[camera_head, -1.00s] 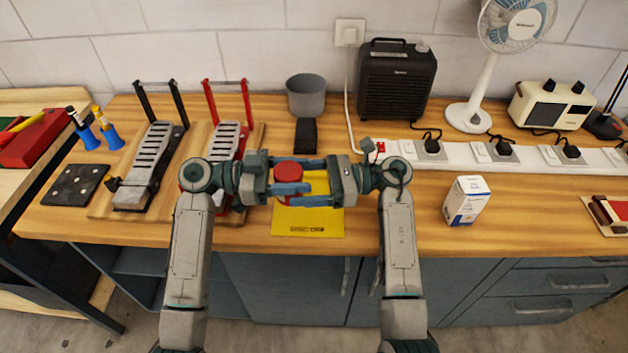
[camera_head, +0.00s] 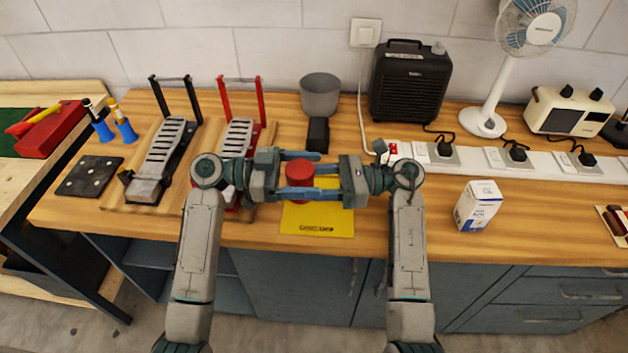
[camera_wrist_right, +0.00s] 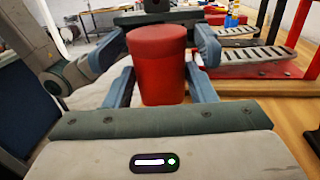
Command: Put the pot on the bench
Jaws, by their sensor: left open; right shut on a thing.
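The pot appears to be the red cylinder (camera_head: 300,172) between my two grippers, upright, above the yellow mat in the head view. It also shows in the right wrist view (camera_wrist_right: 160,65), with blue fingers on both sides. My right gripper (camera_head: 312,192) is shut on it from the right. My left gripper (camera_head: 290,190) is open around it from the left, its fingers overlapping the right ones. The pot's underside is hidden, so I cannot tell whether it touches the mat or bench (camera_head: 400,215).
The yellow mat (camera_head: 320,222) lies under the grippers. A grey cup (camera_head: 320,94) and black block (camera_head: 317,134) stand behind. Pedals (camera_head: 160,160) are at left, a small white box (camera_head: 478,205) at right. A power strip (camera_head: 540,165) runs along the right rear.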

